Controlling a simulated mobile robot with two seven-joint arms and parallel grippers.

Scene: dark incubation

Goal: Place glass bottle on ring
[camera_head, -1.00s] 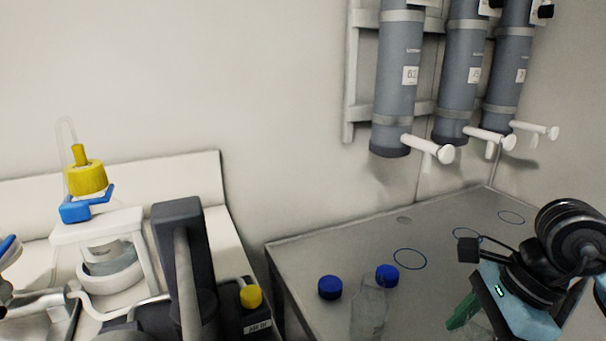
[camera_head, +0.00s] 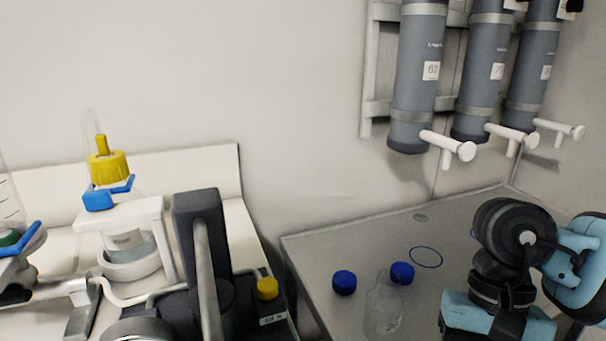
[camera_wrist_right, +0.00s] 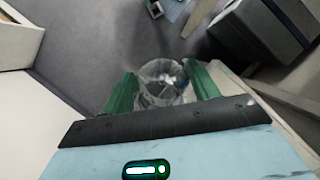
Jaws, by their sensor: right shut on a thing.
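My right gripper (camera_wrist_right: 163,90) has green fingers shut on a clear glass bottle (camera_wrist_right: 160,78), seen end-on in the right wrist view. In the head view only my right wrist shows at the lower right; its fingers and the held bottle are hidden or out of frame. A blue ring (camera_head: 426,257) is marked on the grey bench (camera_head: 330,245), with nothing standing on it. A sliver of a second ring (camera_head: 473,232) shows beside my arm. Another clear bottle (camera_head: 383,308) stands on the bench near its front. My left gripper is not in view.
Grey cylinders (camera_head: 417,80) with white taps (camera_head: 447,145) hang above the back of the bench. White apparatus with a yellow-capped vessel (camera_head: 107,167) and a yellow-capped dark container (camera_head: 267,289) are at left.

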